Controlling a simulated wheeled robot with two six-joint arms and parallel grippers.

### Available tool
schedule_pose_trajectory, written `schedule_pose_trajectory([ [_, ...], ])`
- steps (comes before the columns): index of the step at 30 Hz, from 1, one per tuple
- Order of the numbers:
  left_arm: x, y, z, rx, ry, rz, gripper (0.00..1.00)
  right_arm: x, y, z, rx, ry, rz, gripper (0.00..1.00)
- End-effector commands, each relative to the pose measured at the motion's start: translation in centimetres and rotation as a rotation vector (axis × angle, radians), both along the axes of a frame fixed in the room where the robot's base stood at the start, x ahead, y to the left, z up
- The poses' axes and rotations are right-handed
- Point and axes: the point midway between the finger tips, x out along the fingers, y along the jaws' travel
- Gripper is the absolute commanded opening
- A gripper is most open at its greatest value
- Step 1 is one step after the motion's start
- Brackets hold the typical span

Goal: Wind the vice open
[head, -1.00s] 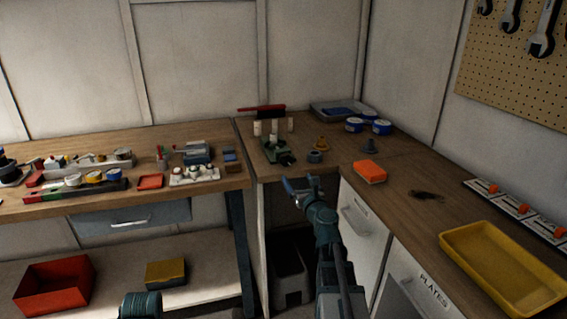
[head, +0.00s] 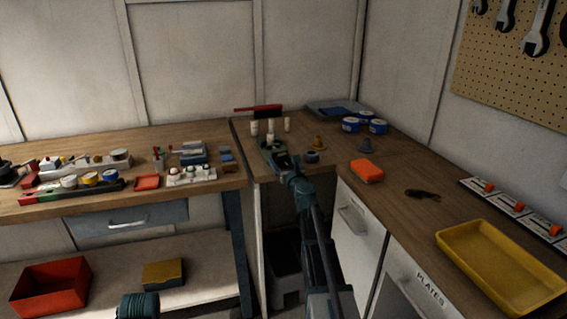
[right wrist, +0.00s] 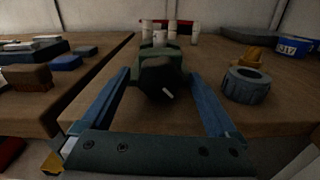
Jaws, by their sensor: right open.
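The small green vice (head: 268,143) stands at the front of the corner bench. In the right wrist view the vice (right wrist: 174,61) shows its dark rounded front end, with a short pale bar (right wrist: 167,93) on it, perhaps part of the handle. My right gripper (head: 280,160) is at the vice's near side. In the wrist view its blue fingers (right wrist: 160,78) are spread wide, one on each side of the front end, and do not visibly grip it. The vice's jaws are mostly hidden. My left gripper is not in view.
White cylinders (head: 287,125) stand behind the vice. A grey ring (head: 312,157) and an orange-brown cone (head: 319,142) stand close to its right. An orange block (head: 367,171) and yellow tray (head: 500,264) are further right. A gap separates the left bench.

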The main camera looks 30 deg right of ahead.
Motion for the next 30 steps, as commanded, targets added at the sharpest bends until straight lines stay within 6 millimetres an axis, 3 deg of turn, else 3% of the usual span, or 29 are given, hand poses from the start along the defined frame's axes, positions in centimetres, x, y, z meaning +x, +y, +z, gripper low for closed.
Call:
schedule_pose_trajectory([
  [2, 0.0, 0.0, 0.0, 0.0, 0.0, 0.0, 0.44, -0.03, 0.02, 0.0, 0.0, 0.0, 0.0, 0.94],
  [16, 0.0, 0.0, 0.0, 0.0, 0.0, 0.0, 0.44, -0.05, 0.02, 0.0, 0.0, 0.0, 0.0, 0.1],
  [30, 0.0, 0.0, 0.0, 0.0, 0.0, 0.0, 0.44, -0.06, -0.03, 0.0, -0.136, 0.033, 0.0, 0.09],
])
